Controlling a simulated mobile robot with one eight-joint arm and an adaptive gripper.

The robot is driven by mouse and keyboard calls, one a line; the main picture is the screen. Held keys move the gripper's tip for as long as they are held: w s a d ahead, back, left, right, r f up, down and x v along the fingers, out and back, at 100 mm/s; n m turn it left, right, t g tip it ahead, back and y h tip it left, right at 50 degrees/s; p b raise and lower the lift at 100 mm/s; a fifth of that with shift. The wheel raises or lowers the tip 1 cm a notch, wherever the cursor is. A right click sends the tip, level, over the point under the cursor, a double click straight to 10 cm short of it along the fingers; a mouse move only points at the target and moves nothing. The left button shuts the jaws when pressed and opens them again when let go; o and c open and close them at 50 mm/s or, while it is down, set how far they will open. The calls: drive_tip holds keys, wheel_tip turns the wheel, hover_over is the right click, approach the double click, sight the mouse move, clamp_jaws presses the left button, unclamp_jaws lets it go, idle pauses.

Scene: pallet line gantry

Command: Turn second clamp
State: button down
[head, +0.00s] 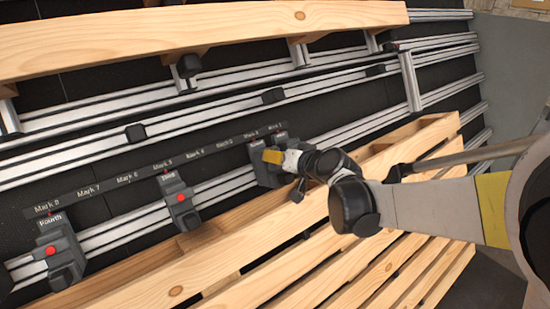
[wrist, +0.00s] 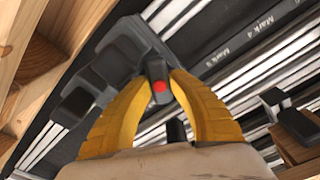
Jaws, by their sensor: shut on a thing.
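The second clamp (head: 258,149) is a dark grey block on the lower rail, right of centre in the head view, with a label that seems to read Second. My gripper (head: 272,157) has its yellow fingers at this clamp and partly covers it. In the wrist view, my gripper (wrist: 165,90) is shut on the clamp's dark knob (wrist: 158,72), which has a red dot and sits between the two curved yellow fingertips. The clamp's body (wrist: 130,45) shows behind the knob. How far the knob is turned cannot be told.
The third clamp (head: 180,198) and fourth clamp (head: 59,250) stand farther left on the same rail, red dots showing. Another clamp (head: 281,138) is close behind on the right. A mark strip (head: 126,180) runs above. Wooden slats (head: 230,245) lie below; a wooden beam (head: 200,28) crosses above.

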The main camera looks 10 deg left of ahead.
drive_tip(key=shift+m, duration=0.6)
drive_tip(key=c, duration=1.2)
unclamp_jaws()
drive_tip(key=v, duration=1.2)
